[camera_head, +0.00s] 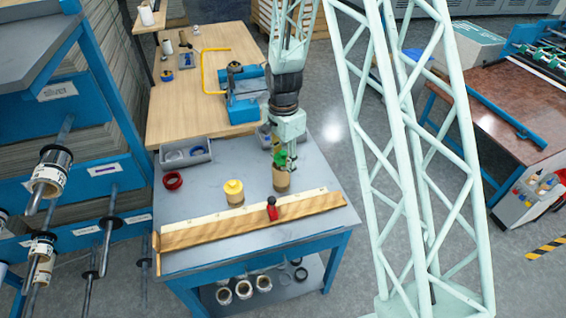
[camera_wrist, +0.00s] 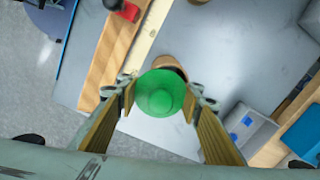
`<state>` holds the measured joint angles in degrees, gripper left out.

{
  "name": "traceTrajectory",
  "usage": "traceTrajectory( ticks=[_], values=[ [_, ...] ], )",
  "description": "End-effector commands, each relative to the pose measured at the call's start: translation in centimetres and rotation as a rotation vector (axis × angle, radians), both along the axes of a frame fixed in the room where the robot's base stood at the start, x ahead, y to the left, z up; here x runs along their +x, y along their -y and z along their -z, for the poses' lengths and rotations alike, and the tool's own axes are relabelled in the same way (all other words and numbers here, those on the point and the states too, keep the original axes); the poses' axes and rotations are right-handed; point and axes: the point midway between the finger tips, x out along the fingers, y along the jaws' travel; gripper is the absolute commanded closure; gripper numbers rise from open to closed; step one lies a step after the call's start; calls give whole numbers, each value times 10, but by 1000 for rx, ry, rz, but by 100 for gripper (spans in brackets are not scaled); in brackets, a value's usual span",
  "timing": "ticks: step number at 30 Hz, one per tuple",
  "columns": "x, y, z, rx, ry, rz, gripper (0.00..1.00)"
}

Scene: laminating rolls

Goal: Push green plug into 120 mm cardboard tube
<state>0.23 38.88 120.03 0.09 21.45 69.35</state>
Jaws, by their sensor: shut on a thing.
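The green plug (camera_wrist: 160,94) is held between the two fingers of my gripper (camera_wrist: 158,100), which is shut on it. In the head view the plug (camera_head: 281,159) is under my gripper (camera_head: 284,156), just above the brown cardboard tube (camera_head: 282,181), which stands upright on the grey table. In the wrist view the plug covers most of the tube; only part of its rim (camera_wrist: 168,63) shows beyond the plug. I cannot tell whether the plug touches the tube.
A tube with a yellow plug (camera_head: 233,191) and a red ring (camera_head: 173,181) stand to the left.

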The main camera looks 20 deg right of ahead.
Motion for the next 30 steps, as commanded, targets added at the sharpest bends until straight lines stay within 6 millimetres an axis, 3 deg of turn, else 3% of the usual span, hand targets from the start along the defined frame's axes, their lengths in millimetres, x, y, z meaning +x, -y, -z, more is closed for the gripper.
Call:
traceTrajectory(
  ticks=[9, 10, 18, 30],
  values=[
    [3, 0, -2, 0, 5, 0, 92],
    [3, 0, -2, 0, 6, 0, 74],
    [4, 0, -3, 0, 8, 0, 50],
    [4, 0, -5, 0, 9, 0, 50]
  ],
)
